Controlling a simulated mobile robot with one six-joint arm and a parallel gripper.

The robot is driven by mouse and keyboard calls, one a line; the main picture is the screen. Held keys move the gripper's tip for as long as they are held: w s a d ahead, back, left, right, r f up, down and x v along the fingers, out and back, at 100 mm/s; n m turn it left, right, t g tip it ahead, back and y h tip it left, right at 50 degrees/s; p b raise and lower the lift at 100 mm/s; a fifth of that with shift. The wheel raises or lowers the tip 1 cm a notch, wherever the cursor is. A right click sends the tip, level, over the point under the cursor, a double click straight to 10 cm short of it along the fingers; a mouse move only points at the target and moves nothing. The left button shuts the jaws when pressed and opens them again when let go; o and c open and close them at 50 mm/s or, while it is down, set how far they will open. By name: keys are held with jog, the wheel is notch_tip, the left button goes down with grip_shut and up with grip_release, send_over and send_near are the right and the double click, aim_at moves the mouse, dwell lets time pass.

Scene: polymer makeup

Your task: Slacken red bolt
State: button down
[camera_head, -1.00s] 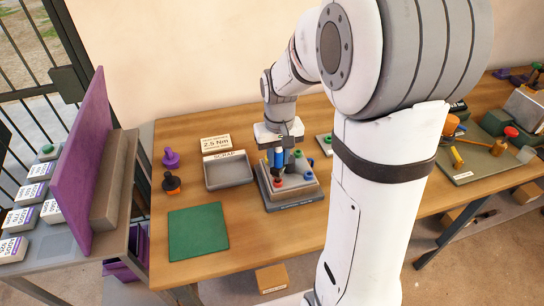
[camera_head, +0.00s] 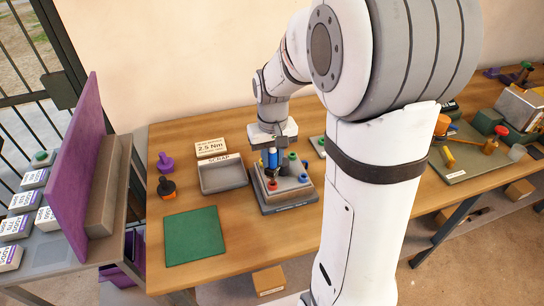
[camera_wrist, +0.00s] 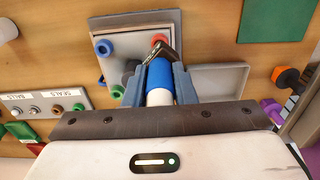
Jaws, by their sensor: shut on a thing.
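My gripper (camera_head: 272,150) is shut on a blue-and-white handled tool (camera_wrist: 159,82), held between its two fingers in the wrist view. The tool's blue part also shows in the head view (camera_head: 272,158). The red bolt (camera_head: 272,185) sits at the front left of a grey stepped block (camera_head: 298,198), just below the tool. In the wrist view the red bolt (camera_wrist: 160,38) shows beyond the tool, beside a slanted metal piece (camera_wrist: 172,54). I cannot tell whether the tool touches the bolt. Blue (camera_wrist: 103,47) and green (camera_wrist: 117,91) bolts also stand on the block.
A grey scrap tray (camera_head: 224,178) stands left of the block, with a "2.5 Nm" card (camera_head: 210,148) behind it. A green mat (camera_head: 194,237) lies front left. Purple (camera_head: 165,163) and orange-black (camera_head: 168,188) knobbed pieces stand near the left edge. Bare table lies in front of the block.

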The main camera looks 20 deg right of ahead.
jog(key=shift+r, duration=0.15)
jog(key=shift+r+p, duration=1.1)
jog(key=shift+r, duration=0.35)
